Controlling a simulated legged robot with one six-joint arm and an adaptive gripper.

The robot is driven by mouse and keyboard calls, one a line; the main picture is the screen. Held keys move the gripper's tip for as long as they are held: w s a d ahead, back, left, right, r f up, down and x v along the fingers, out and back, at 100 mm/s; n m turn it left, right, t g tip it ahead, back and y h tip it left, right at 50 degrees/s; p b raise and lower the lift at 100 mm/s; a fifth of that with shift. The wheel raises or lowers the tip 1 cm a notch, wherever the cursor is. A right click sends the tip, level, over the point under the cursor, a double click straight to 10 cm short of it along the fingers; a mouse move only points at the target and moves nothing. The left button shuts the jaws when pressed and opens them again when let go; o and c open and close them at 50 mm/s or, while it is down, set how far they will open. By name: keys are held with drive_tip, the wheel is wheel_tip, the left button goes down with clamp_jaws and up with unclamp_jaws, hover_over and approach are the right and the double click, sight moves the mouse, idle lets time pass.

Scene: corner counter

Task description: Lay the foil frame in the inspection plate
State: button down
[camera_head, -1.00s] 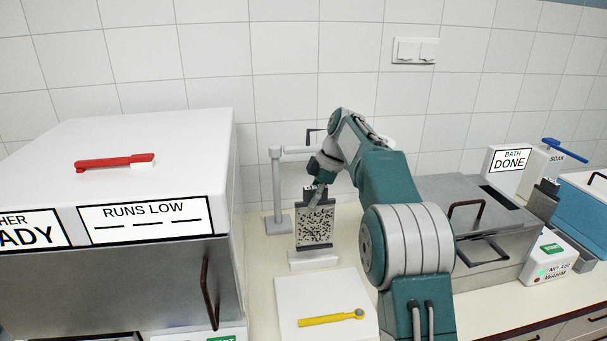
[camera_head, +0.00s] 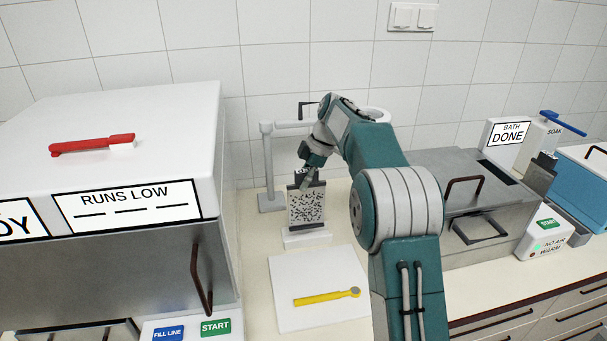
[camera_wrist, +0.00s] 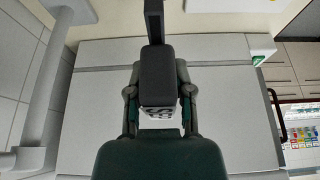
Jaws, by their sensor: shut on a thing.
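My gripper (camera_head: 308,180) is shut at the top of an upright dark-edged panel with a black-and-white speckled face (camera_head: 306,207), which looks like the foil frame. In the wrist view, a dark block (camera_wrist: 158,75) with white marks at its near end shows between the fingers. The gripper hides part of the panel's top edge. The panel is above a low white block (camera_head: 307,238); I cannot tell if they touch. A flat white plate (camera_head: 290,318) in front, possibly the inspection plate, has a yellow handled tool (camera_head: 327,297) lying on it.
A grey post with a side arm (camera_head: 268,165) stands behind and left of the panel. A large white-topped machine (camera_head: 130,110) fills the left. A steel box (camera_head: 440,180) with a dark handle is right of my arm. Bare counter (camera_head: 260,232) shows around the plate.

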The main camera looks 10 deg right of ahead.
sight(303, 171)
drive_tip(key=shift+f, duration=2.25)
drive_tip(key=shift+c, duration=2.2)
unclamp_jaws()
drive_tip(key=shift+r, duration=3.95)
drive_tip(key=shift+r, duration=0.1)
